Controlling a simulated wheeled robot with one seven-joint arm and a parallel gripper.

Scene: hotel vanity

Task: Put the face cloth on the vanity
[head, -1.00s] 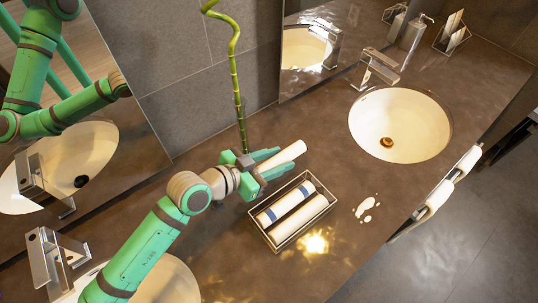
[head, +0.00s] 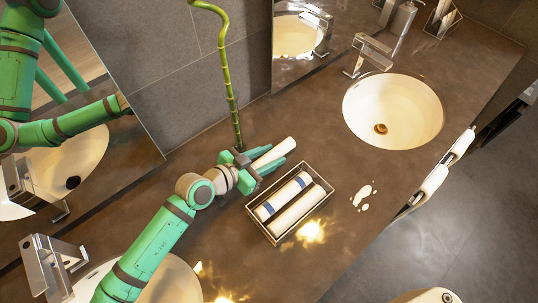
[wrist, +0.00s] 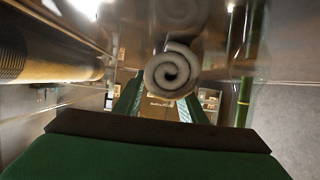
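The face cloth (head: 274,152) is a rolled white cloth at my gripper (head: 272,160), low near the vanity top (head: 345,240). In the head view it lies along and between the fingers. In the wrist view the coiled end of the cloth (wrist: 172,70) faces me, a little right of centre, overlapping the right finger. I cannot tell whether the fingers press on it or whether it rests on the vanity top.
A sink (head: 393,112) lies to the right, with white spots (head: 362,197) near the front edge.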

